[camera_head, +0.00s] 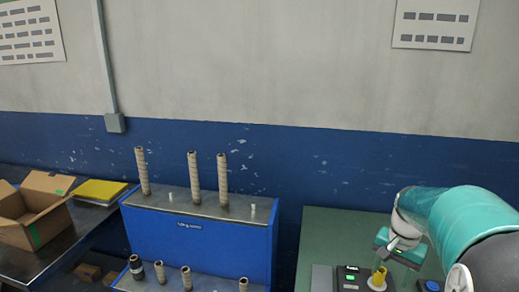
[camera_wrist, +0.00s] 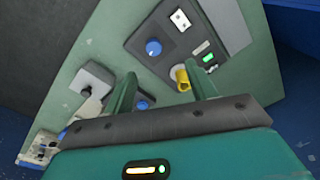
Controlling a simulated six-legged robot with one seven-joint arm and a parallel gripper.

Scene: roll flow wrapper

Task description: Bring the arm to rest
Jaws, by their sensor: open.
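My gripper (camera_wrist: 165,92) shows in the wrist view with its two green fingers apart and nothing between them that it holds. It points down at the green table (camera_wrist: 110,52). Beyond the fingertips is a small yellow part (camera_wrist: 182,77) on a pale round base, beside a dark control panel with a blue knob (camera_wrist: 153,47). I cannot tell whether a finger touches it. In the head view my arm (camera_head: 455,218) reaches in from the right, bent down over the green table (camera_head: 318,232), with the yellow part (camera_head: 379,276) just left of the gripper.
A blue stand (camera_head: 200,240) with several upright spiral-wrapped rolls fills the middle. To the left, a dark metal table (camera_head: 20,262) holds an open cardboard box (camera_head: 35,210) and a yellow stack (camera_head: 98,191). A grey box (camera_wrist: 96,76) also stands on the green table. The wall is close behind.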

